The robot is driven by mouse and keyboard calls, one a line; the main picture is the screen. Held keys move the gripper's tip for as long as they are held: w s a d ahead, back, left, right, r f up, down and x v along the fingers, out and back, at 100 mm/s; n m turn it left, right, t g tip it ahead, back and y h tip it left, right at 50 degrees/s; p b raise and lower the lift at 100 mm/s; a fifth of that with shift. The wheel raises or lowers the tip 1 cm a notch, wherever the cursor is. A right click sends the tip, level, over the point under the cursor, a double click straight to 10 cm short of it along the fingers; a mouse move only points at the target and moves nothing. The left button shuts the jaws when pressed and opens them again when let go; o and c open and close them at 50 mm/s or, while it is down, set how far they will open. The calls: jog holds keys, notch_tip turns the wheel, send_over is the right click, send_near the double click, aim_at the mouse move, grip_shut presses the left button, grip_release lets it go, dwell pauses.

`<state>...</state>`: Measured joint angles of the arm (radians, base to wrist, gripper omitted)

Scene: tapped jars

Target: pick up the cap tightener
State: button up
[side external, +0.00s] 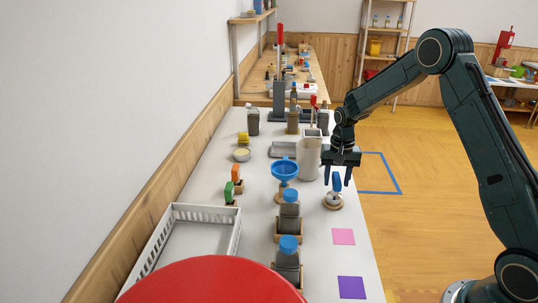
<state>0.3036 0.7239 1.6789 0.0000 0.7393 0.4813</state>
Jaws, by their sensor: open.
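What looks like the cap tightener (337,186), a small upright blue piece, stands on a round wooden and pale stand (333,203) near the right edge of the white table. My gripper (337,181) points straight down over it. Its two dark fingers are apart, one to each side of the blue piece's upper part in this view. I cannot tell whether either finger touches it. The lower part of the blue piece meets the stand.
Grey jars with blue caps (289,246) stand left of the stand, with a blue funnel (285,168) behind. A white basket (172,230) is at left. Pink (344,237) and purple squares (351,287) lie in front.

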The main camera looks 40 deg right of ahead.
jog(key=shift+f, duration=0.4)
grip_shut()
jog(key=shift+r, duration=0.15)
notch_tip(320, 180, up, 20)
dwell(0.9)
dwell(0.4)
